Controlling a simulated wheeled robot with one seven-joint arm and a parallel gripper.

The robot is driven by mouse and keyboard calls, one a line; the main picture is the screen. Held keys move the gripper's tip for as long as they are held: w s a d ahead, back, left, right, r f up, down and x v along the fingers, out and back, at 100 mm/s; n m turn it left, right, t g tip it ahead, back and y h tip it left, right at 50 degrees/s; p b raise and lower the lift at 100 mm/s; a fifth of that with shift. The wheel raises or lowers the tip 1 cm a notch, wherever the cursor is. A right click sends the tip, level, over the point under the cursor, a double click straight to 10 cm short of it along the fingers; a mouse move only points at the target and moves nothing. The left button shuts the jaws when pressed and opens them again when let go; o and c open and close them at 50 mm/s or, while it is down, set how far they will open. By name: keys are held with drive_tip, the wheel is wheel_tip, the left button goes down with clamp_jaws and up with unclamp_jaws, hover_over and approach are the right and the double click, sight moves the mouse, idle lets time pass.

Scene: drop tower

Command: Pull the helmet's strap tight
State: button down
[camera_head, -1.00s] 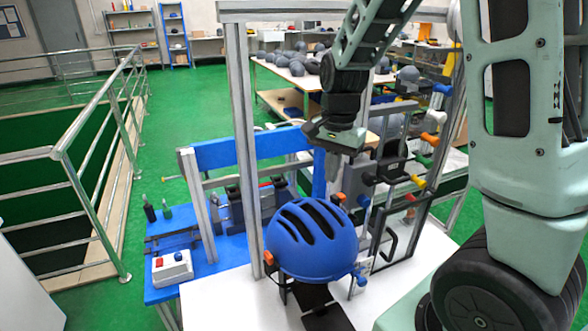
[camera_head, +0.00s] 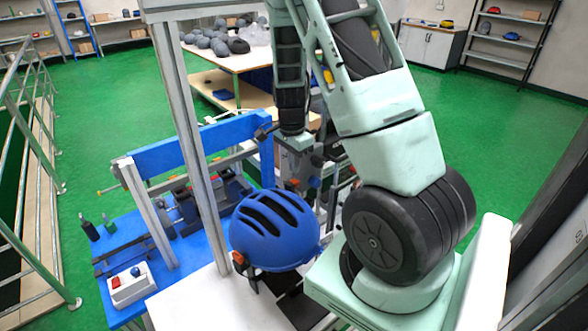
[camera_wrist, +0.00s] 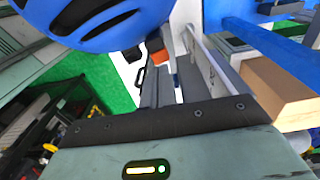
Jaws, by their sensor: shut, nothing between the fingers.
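A blue helmet (camera_head: 274,229) with dark vent slots sits upright on a stand at the white table (camera_head: 200,305). Its lower part also fills the top left of the wrist view (camera_wrist: 110,22). An orange piece (camera_head: 238,258) shows at its left rim. I cannot make out the strap clearly in either view. My gripper (camera_head: 294,170) is just above and behind the helmet's right side, apart from it in the head view. Its hand fills the bottom of the wrist view. Its fingers are small or hidden, and it appears shut and empty.
A metal upright (camera_head: 190,130) stands left of the helmet. A blue bench (camera_head: 190,240) holds a control box (camera_head: 131,284) with a red button. A frame with coloured handles stands close behind my gripper. A table of grey helmets (camera_head: 215,60) is farther back, with open green floor around.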

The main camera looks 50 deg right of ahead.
sight(295, 180)
drive_tip(key=shift+f+p, duration=0.4)
drive_tip(key=shift+f, duration=1.2)
drive_tip(key=shift+f, duration=0.15)
wheel_tip(295, 180, down, 4)
drive_tip(key=b, duration=0.3)
drive_tip(key=shift+d, duration=0.15)
drive_tip(key=shift+r, duration=0.2)
wheel_tip(295, 180, up, 4)
drive_tip(key=p, duration=0.3)
drive_tip(key=shift+w+r, duration=0.1)
drive_tip(key=shift+r, duration=0.3)
wheel_tip(295, 180, up, 9)
drive_tip(key=b, duration=0.2)
drive_tip(key=shift+a, duration=0.3)
